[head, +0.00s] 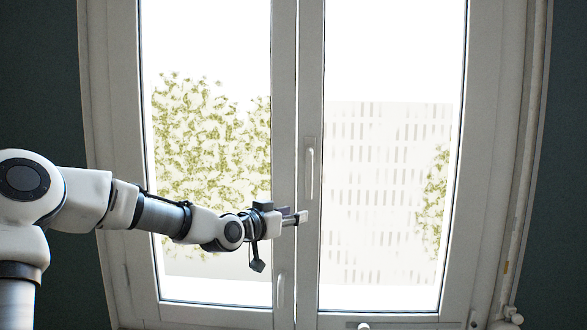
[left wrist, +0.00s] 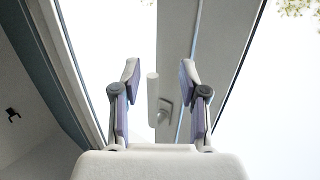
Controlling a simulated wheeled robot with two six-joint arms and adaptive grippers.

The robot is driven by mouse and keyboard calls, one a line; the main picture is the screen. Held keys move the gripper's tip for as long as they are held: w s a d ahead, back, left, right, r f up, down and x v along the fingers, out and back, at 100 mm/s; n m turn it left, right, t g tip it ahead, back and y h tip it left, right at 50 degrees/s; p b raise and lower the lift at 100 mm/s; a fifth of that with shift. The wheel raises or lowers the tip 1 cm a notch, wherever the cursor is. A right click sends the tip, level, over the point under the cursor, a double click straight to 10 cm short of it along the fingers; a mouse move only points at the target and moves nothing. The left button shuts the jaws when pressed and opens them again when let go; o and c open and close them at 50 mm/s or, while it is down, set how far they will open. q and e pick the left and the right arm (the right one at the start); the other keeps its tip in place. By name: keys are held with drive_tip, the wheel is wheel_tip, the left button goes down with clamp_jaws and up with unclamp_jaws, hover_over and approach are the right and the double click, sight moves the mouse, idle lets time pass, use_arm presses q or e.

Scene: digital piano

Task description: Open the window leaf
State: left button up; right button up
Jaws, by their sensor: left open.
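The white two-leaf window shows in the head view, with a left leaf (head: 284,120) and a right leaf (head: 466,130) meeting at the centre, both apparently closed. An upright handle (head: 310,172) is on the right leaf's inner frame, and a lower handle (head: 280,290) is on the left leaf. My left gripper (head: 301,218) is in front of the centre frames, just below the upper handle in the picture. In the left wrist view my left gripper (left wrist: 160,78) is open, with a white handle (left wrist: 153,100) showing between its fingers, no clear contact. My right gripper is not in view.
A white vertical pipe (head: 528,160) runs along the right side of the window, with a valve-like fitting (head: 513,316) at its foot. Dark walls (head: 38,80) flank the window. The space before the right pane is clear.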

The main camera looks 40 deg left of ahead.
use_arm(q)
drive_tip(key=t, duration=0.1)
approach(307, 180)
drive_tip(key=w+a+f, duration=0.1)
drive_tip(key=w, duration=0.2)
drive_tip(key=w+b, duration=0.1)
drive_tip(key=b, duration=0.1)
drive_tip(key=w+d+b, duration=0.1)
drive_tip(key=shift+w+d+b, duration=0.1)
drive_tip(key=shift+d+b, duration=0.15)
drive_tip(key=shift+b, duration=0.1)
drive_tip(key=w+p, duration=0.2)
drive_tip(key=w, duration=0.1)
drive_tip(key=w+r+p, duration=0.1)
drive_tip(key=shift+w+a, duration=0.25)
drive_tip(key=shift+a, duration=0.15)
drive_tip(key=shift+w+d+p, duration=0.15)
drive_tip(key=shift+w+p, duration=0.2)
drive_tip(key=shift+p, duration=0.05)
drive_tip(key=shift+w+d, duration=0.2)
drive_tip(key=shift+d, duration=0.05)
drive_tip(key=shift+w+a+f, duration=0.1)
drive_tip(key=shift+f, duration=0.1)
drive_tip(key=shift+c, duration=0.9)
drive_tip(key=shift+a, duration=0.1)
drive_tip(key=c, duration=0.6)
clamp_jaws()
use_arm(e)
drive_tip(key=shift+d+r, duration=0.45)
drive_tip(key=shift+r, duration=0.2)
